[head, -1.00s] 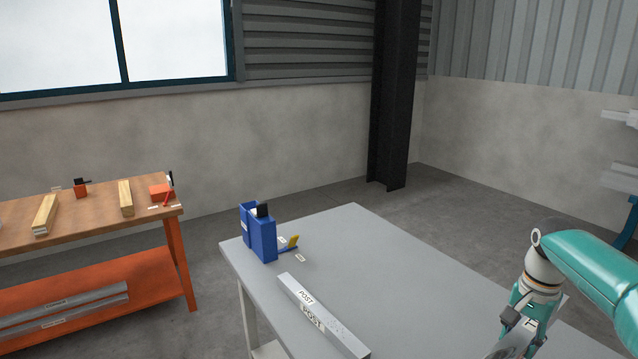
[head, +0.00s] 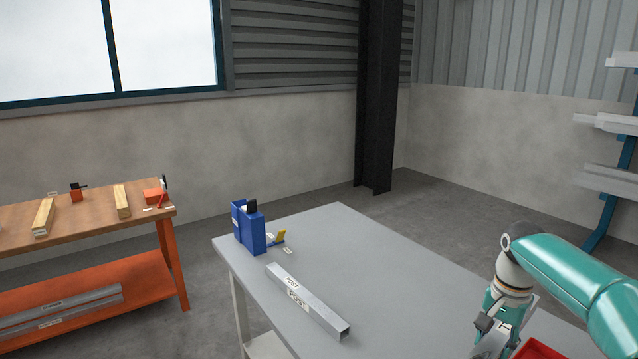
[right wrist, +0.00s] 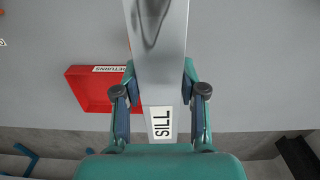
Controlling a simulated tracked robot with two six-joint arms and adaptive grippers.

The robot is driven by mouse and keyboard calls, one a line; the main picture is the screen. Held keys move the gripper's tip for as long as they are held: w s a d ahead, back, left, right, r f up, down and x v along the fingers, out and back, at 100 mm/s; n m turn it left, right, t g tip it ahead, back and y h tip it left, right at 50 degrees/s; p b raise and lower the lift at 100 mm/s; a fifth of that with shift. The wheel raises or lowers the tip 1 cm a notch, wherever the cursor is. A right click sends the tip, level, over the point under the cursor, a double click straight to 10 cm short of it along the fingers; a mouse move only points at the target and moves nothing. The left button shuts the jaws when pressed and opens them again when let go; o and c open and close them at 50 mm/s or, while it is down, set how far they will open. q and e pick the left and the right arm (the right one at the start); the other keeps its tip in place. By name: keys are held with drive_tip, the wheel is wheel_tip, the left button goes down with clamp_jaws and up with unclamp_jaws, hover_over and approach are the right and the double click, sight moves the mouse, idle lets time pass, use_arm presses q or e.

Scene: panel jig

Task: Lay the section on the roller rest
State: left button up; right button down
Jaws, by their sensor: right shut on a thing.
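In the right wrist view my right gripper (right wrist: 161,95) is shut on a long grey metal section (right wrist: 158,55) labelled SILL, with a finger on each side of it. The section runs away from the gripper to the top edge of the picture, above the grey table. In the head view my right gripper (head: 492,328) is low at the right, over the table's right side; the section cannot be made out there. I cannot pick out a roller rest in either view. My left gripper is not in view.
The grey table (head: 385,285) bears a blue clamp block (head: 250,230) and a metal section marked POST (head: 322,312). A red tray labelled RETURNS (right wrist: 88,90) lies near my right gripper. An orange bench (head: 95,275) stands left, a rack (head: 615,180) right.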

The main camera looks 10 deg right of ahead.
drive_tip(key=s+a+f+n, duration=0.1)
drive_tip(key=a+f+n, duration=0.2)
drive_tip(key=a+f, duration=0.3)
drive_tip(key=s+a+f+n, duration=0.1)
drive_tip(key=a+f+n, duration=0.3)
drive_tip(key=a+f, duration=0.2)
drive_tip(key=s+a+f+n, duration=0.1)
drive_tip(key=a+f+n, duration=0.3)
drive_tip(key=a+f, duration=0.2)
drive_tip(key=shift+s+a, duration=0.1)
drive_tip(key=shift+a, duration=1.3)
drive_tip(key=shift+w+a+n, duration=0.1)
drive_tip(key=shift+w+n, duration=0.3)
drive_tip(key=shift+w, duration=0.1)
drive_tip(key=shift+a, duration=0.1)
